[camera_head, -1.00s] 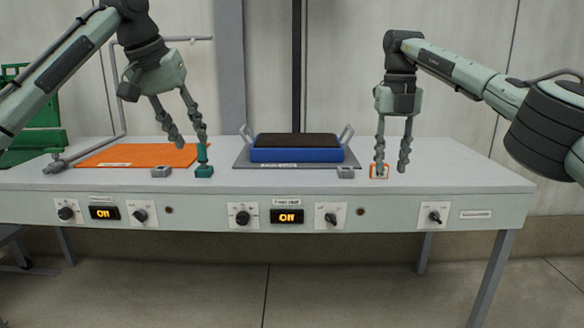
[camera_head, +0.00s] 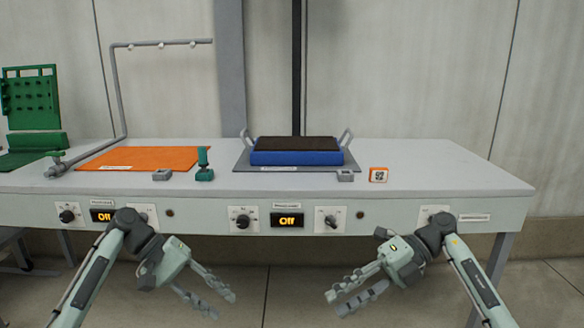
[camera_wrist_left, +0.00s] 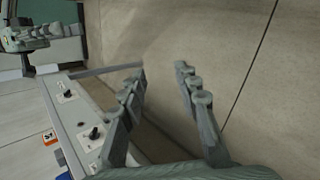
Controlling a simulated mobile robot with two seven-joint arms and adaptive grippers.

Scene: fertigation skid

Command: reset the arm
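My left gripper (camera_head: 226,305) is open and empty, low in front of the bench, with its fingers pointing right. In the left wrist view its two fingers (camera_wrist_left: 160,82) stand apart with only floor and bench edge behind them. My right gripper (camera_head: 335,302) is also open and empty, low in front of the bench, fingers pointing left. The two grippers face each other, apart and below the worktop. Both touch nothing that I can see.
The bench (camera_head: 440,178) carries an orange mat (camera_head: 140,158), a green-handled part (camera_head: 204,165), a blue tray (camera_head: 297,157) and an orange-framed block (camera_head: 379,174). Knobs and "Off" displays (camera_head: 287,221) line its front. A pipe (camera_head: 120,90) rises at left. The floor between the grippers is clear.

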